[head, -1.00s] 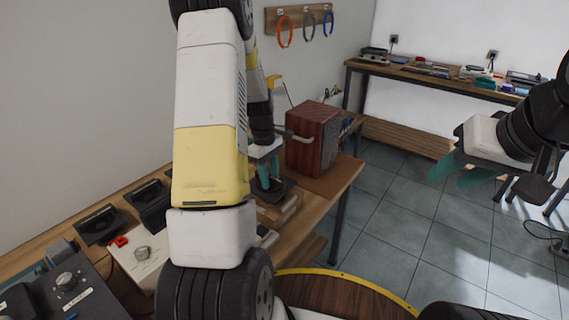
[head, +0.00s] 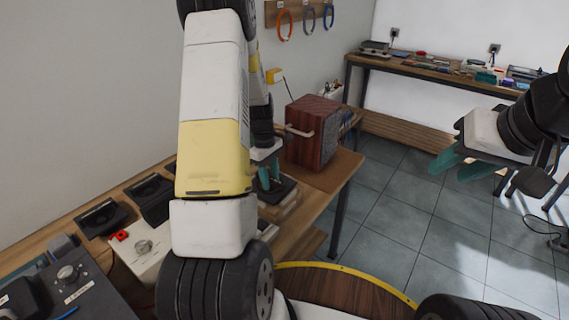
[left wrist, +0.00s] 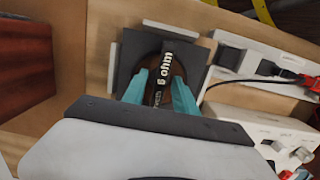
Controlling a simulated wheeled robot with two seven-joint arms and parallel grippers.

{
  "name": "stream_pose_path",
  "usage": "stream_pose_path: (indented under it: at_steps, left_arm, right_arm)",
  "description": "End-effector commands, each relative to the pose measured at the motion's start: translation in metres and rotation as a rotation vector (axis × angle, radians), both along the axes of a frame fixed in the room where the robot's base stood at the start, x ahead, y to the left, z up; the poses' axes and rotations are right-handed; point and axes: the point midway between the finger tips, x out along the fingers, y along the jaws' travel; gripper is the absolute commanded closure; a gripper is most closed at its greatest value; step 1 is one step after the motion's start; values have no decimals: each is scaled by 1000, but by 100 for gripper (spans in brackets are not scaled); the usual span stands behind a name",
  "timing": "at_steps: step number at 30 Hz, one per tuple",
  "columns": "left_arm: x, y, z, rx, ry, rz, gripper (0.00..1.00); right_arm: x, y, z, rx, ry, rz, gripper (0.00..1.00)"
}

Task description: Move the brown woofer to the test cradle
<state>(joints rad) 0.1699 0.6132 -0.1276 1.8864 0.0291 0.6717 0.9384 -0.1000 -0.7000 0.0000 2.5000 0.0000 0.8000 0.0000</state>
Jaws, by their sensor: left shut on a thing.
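My left gripper (head: 268,178) is shut on the brown woofer. In the left wrist view the teal fingertips (left wrist: 160,92) pinch a dark part labelled "6 ohm" (left wrist: 170,70), with a little brown showing around it. The woofer is mostly hidden by the fingers and label. It is at a dark square plate (left wrist: 132,48) with pale bars along its sides, which looks like the test cradle; in the head view this stands on the bench (head: 286,188). I cannot tell whether the woofer rests on it. My right gripper (head: 458,165) is open and empty over the floor.
A red-brown wooden speaker cabinet (head: 312,130) stands just beyond the left gripper. Black square holders (head: 104,218) and a white box with a knob (head: 142,250) stand nearer on the bench. A back bench (head: 440,75) holds tools.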

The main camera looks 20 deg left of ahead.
Motion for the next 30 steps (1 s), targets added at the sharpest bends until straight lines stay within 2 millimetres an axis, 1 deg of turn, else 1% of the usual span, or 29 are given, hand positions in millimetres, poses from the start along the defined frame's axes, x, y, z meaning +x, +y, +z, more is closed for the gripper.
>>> stream_pose_path:
  at_steps: [9, 19, 20, 21, 23, 24, 30]
  left_arm:
    - [0, 0, -8, 1, -1, 0, 100]
    - [1, 0, -9, 0, -2, 1, 100]
    - [1, 0, -9, 0, -2, 1, 64]
    - [1, 0, -9, 0, -2, 1, 56]
    - [0, 0, -9, 0, -2, 1, 44]
    - [0, 0, -9, 1, -1, 1, 40]
    - [0, 0, -10, 0, -1, 1, 40]
  right_arm:
    - [0, 0, 0, 0, 0, 0, 64]
    - [0, 0, 0, 0, 0, 0, 64]
    - [0, 0, 0, 0, 0, 0, 64]
    - [0, 0, 0, 0, 0, 0, 64]
    - [0, 0, 0, 0, 0, 0, 64]
    - [0, 0, 0, 0, 0, 0, 64]
    - [0, 0, 0, 0, 0, 0, 64]
